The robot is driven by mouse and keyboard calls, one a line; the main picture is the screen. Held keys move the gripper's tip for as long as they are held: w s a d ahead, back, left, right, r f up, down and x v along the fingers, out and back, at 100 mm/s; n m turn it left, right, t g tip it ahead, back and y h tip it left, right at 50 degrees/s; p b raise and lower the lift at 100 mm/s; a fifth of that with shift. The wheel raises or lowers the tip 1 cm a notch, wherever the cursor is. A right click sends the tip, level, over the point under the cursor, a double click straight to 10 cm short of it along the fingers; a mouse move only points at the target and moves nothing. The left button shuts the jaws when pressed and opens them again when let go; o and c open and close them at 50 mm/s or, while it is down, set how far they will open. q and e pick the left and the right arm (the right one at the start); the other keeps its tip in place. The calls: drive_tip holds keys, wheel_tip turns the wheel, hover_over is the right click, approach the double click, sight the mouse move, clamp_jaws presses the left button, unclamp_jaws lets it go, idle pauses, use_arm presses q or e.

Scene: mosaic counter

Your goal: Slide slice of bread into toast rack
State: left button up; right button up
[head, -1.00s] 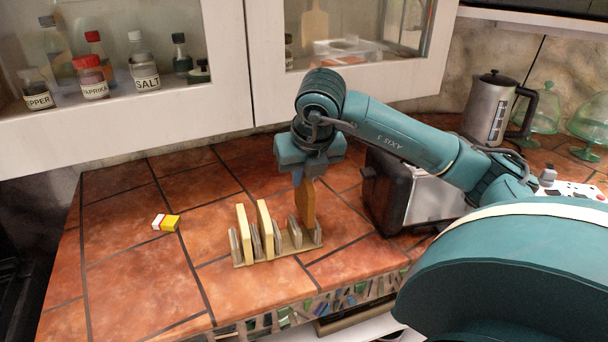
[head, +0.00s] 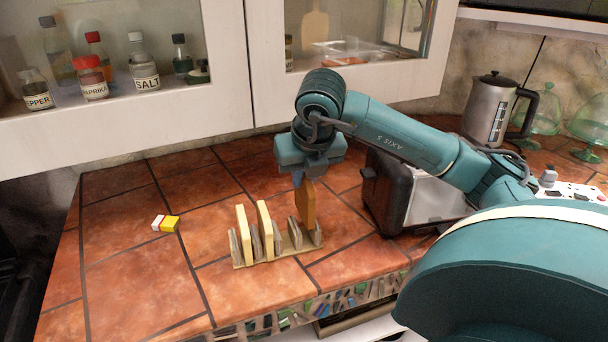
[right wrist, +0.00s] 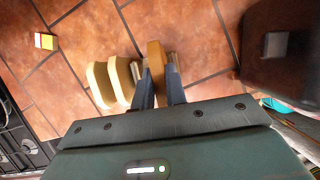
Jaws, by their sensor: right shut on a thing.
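The toast rack (head: 272,258) stands on the tiled counter, with two pale bread slices (head: 243,235) (head: 265,229) upright in its left and middle parts. A browner slice of bread (head: 307,204) is upright at the rack's right end. My right gripper (head: 299,180) is above it, shut on its upper part. The slice's lower edge is hidden among the end dividers, so I cannot tell if it touches the base. In the right wrist view the held slice (right wrist: 155,54) is between the fingers (right wrist: 158,88), beside the pale slices (right wrist: 101,85). My left gripper is not in view.
A black and silver toaster (head: 388,190) stands close to the right of the rack. A small yellow and white box (head: 166,223) lies to the left on open counter. A kettle (head: 490,110) is at the back right, and cabinets (head: 160,110) hang behind.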

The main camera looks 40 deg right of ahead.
sight(304, 195)
drive_tip(key=shift+f, duration=0.15)
drive_tip(key=shift+f+b, duration=2.35)
drive_tip(key=shift+r, duration=0.1)
drive_tip(key=o, duration=0.3)
drive_tip(key=shift+r, duration=0.1)
drive_tip(key=shift+o, duration=0.8)
drive_tip(key=o, duration=0.5)
drive_tip(key=shift+o, duration=0.2)
